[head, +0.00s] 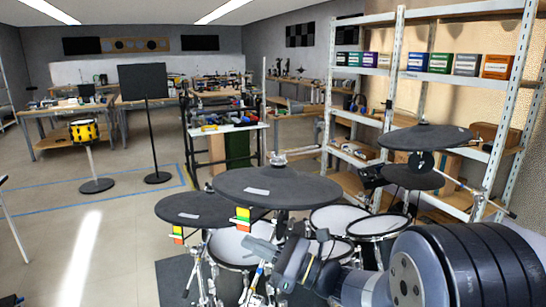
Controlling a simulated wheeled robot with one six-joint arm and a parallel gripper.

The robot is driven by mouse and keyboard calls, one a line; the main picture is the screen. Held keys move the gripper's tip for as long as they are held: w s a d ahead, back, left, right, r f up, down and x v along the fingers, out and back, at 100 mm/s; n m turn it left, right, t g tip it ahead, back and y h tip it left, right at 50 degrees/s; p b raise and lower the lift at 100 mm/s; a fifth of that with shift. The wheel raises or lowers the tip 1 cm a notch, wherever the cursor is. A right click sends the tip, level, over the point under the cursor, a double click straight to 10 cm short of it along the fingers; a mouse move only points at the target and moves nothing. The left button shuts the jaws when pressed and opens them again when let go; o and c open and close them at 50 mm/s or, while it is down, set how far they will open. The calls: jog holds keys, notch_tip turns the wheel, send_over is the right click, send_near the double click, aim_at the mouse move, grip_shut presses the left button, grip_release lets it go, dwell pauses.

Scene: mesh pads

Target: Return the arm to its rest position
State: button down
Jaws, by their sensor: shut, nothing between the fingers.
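My arm (455,265) reaches in from the lower right corner, its thick dark ribbed joint nearest the camera. Its thinner links run left to my gripper (258,248), which is small in the view and overlaps the drum kit. The gripper looks shut, with nothing seen held in it. It is in front of and below the middle dark cymbal pad (275,186); I cannot tell whether it touches anything. No rest position is marked in the view.
Another dark pad (205,209) is at left, and further pads (425,137) are at right. Mesh drums (375,226) stand close to the arm. Metal shelving (395,100) is behind at right. A yellow drum (83,130) stands far left. The floor at left is open.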

jog(key=shift+r, duration=0.45)
jog(key=shift+f, duration=0.1)
